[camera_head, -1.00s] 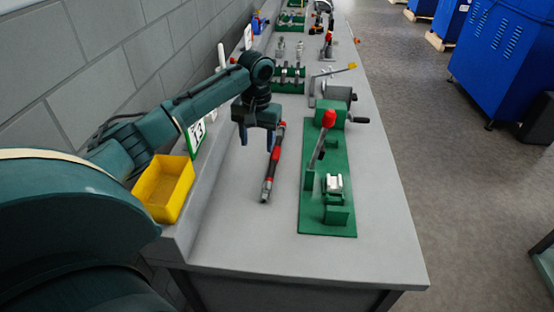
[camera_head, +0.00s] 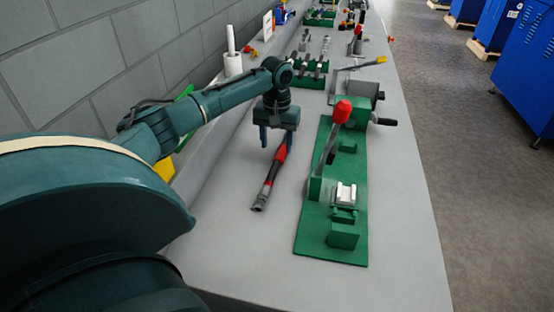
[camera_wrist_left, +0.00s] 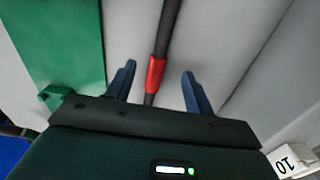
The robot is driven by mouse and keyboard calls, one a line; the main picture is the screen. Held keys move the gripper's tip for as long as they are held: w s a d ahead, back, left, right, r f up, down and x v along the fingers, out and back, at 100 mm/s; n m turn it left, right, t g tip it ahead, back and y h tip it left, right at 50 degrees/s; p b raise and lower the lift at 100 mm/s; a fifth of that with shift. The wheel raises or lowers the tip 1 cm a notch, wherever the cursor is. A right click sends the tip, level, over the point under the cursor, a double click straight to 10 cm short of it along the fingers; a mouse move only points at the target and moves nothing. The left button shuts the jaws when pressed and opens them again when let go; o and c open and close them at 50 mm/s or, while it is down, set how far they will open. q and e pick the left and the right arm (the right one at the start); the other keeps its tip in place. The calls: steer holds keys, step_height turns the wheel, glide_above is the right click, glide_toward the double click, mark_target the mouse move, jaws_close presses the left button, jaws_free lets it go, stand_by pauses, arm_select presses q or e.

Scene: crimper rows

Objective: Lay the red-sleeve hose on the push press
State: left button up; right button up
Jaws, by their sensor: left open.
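The hose (camera_head: 273,176) lies on the grey bench, left of the press. It is dark, with red sections and a metal near end. The push press (camera_head: 309,236) has a long green base, a lever with a red knob and a pale metal block near its front. My left gripper (camera_head: 277,143) is open with its fingers pointing down at the hose's far part. In the left wrist view the hose (camera_wrist_left: 158,72) runs between the spread fingers (camera_wrist_left: 158,74), with a clear gap on each side. I cannot tell how far the fingertips reach down. My right gripper is out of view.
A device with a black crank handle (camera_head: 383,121) stands at the press's far end. Green racks (camera_head: 309,80) with fittings stand farther along the bench. A yellow bin (camera_head: 164,168) is mostly hidden behind my left arm. The bench is clear around the hose.

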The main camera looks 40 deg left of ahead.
mark_target(277, 161)
arm_select(q)
steer(key=f, duration=0.6)
steer(key=shift+s+d+f, duration=0.15)
steer(key=shift+s+f, duration=0.05)
jaws_close()
stand_by(0.4)
steer(key=shift+r, duration=0.15)
